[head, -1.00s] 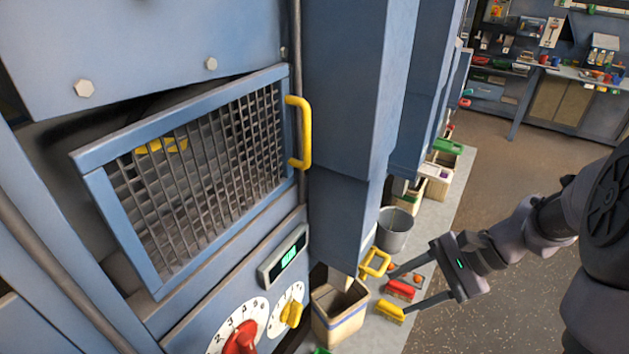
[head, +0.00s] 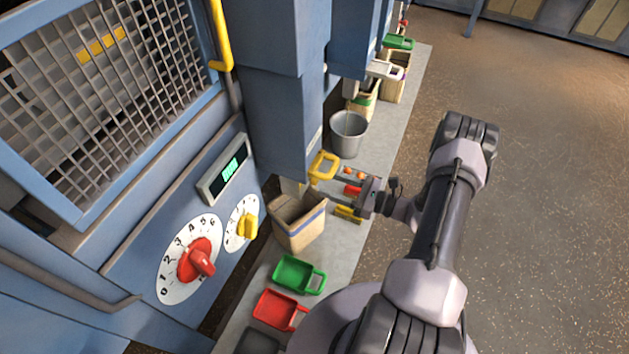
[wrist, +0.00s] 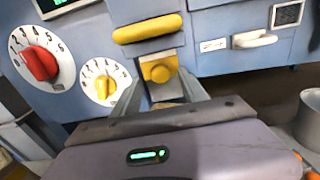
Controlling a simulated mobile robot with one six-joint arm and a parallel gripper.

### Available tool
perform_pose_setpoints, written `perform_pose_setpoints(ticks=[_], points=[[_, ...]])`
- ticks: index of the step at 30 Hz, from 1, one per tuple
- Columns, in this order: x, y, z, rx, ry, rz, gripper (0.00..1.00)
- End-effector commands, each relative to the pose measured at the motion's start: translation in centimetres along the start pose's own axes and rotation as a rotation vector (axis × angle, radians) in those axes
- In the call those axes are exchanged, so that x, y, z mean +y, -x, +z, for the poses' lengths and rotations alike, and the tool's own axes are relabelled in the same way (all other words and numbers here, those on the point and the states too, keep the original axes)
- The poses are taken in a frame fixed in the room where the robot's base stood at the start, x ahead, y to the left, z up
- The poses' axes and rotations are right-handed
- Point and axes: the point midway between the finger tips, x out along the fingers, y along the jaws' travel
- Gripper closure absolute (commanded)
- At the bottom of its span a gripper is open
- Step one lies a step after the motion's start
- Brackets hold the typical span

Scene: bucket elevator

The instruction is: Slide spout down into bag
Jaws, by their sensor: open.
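The spout (head: 293,187) is a narrow pale piece under the blue chute, with a yellow handle (head: 323,167) on its front. The open paper bag (head: 297,228) stands below, and the spout's lower end is at its mouth. How deep it reaches is hard to tell. My gripper (head: 333,191) is open in front of the spout, its fingers pointing toward it. In the wrist view the yellow handle (wrist: 147,29) crosses above the fingers, and a smaller yellow part (wrist: 158,70) shows between them. The gripper holds nothing. The bag is mostly hidden there.
A red dial (head: 197,260) and a yellow knob (head: 246,227) are on the panel left of the bag. A grey bucket (head: 348,134) stands behind. Green (head: 298,275) and red (head: 278,310) scoops lie in front of the bag. The floor at right is clear.

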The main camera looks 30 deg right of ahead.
Motion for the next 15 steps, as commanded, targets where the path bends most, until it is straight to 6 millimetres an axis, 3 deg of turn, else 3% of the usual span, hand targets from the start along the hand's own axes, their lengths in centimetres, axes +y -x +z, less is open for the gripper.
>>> perform_pose_setpoints(ticks=[3,6,15], points=[[0.1,-2.7,-0.2,0.000,-0.001,0.005,0.49],[0.1,-4.2,-0.1,0.000,-0.001,0.003,0.49],[0.0,-5.4,0.1,0.000,-0.001,0.000,0.49]])
